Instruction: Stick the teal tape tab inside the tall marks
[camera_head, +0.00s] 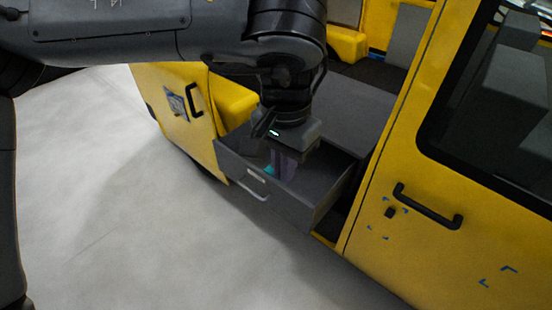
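My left gripper (284,165) points down into an open grey drawer (240,166) of the yellow vehicle. A small teal piece (270,169), probably the tape tab, shows beside its fingers, inside the drawer. The fingers are dim, and I cannot tell whether they are open or shut on it. On the yellow door (375,265), one set of blue corner marks (404,211) lies around the left end of the door handle, with a small dark piece within it. More blue corner marks (510,268) sit lower right. I cannot tell for sure which are the tall marks. My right gripper is out of view.
The black door handle (430,207) stands out from the yellow panel. The drawer juts out with a pale pull (250,190) on its front. A second yellow door (172,115) stands left. The pale floor (150,240) is clear.

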